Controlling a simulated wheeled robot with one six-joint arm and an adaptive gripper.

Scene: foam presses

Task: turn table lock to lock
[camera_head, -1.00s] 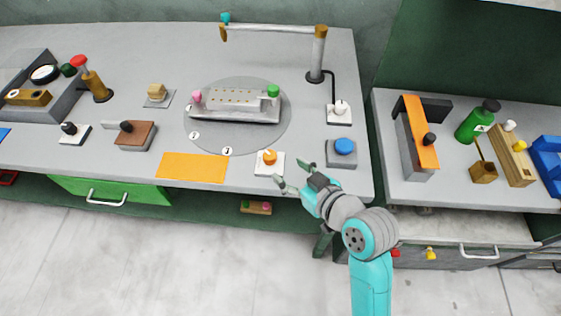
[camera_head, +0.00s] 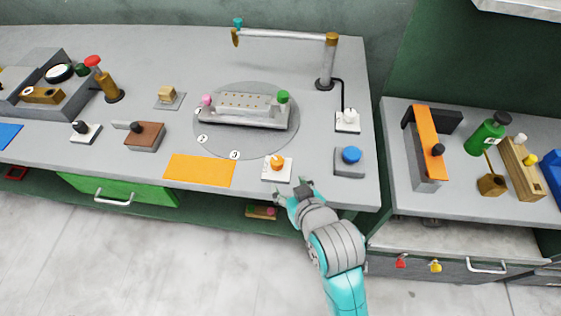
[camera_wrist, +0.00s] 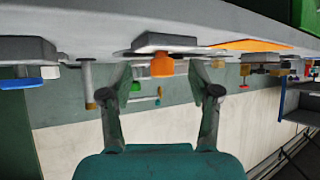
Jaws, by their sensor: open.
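The round grey turntable (camera_head: 222,147) is set in the bench top and carries a grey fixture (camera_head: 245,107) with a pink and a green knob. Near its front right is an orange knob (camera_head: 277,163) on a white plate (camera_head: 268,175), likely the table lock. My gripper (camera_head: 291,189) is open and empty at the bench's front edge, just in front of the plate. In the wrist view, which appears upside down, the orange knob (camera_wrist: 162,65) shows between the two open fingers (camera_wrist: 158,70). I see no contact with it.
A blue button (camera_head: 351,155) on a grey box stands to the right of the knob. A white knob (camera_head: 348,117) is behind it. An orange mat (camera_head: 200,170) lies to the left. A post with a horizontal arm (camera_head: 285,35) stands behind the turntable.

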